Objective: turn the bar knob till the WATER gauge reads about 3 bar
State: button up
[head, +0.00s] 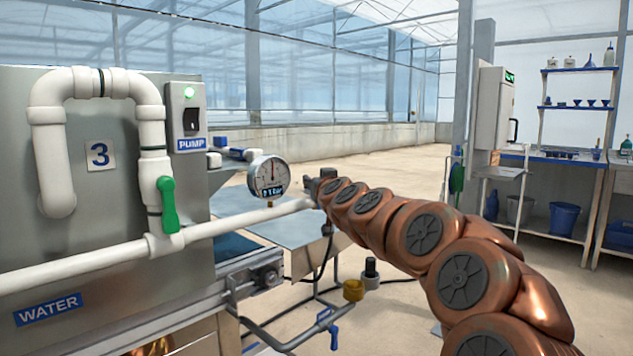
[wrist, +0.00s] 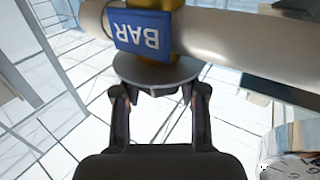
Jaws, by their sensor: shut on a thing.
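The round WATER gauge (head: 268,176) stands on the white pipe, left of my gripper in the head view. Its needle points nearly straight up, and its small blue display is too small to read surely. My gripper (head: 320,186) is at the right end of the visible pipe. In the wrist view, my gripper (wrist: 157,92) has its two fingers on either side of the grey round bar knob (wrist: 155,72) and is shut on it. A blue BAR tag (wrist: 143,32), upside down, hangs by the knob. The knob is hidden in the head view.
The white pipe (head: 90,262) runs along the grey machine, with a green valve handle (head: 167,204) and a PUMP switch box (head: 187,112) with a green light. A yellow fitting (head: 353,290) sits below my arm. Shelves and a bench (head: 550,160) stand far right.

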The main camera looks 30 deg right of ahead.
jog(key=o, duration=1.2)
jog(key=shift+c, duration=0.2)
jog(key=shift+s, duration=0.1)
jog(key=v, duration=1.1)
jog(key=shift+s+a, duration=0.15)
jog(key=shift+s, duration=0.2)
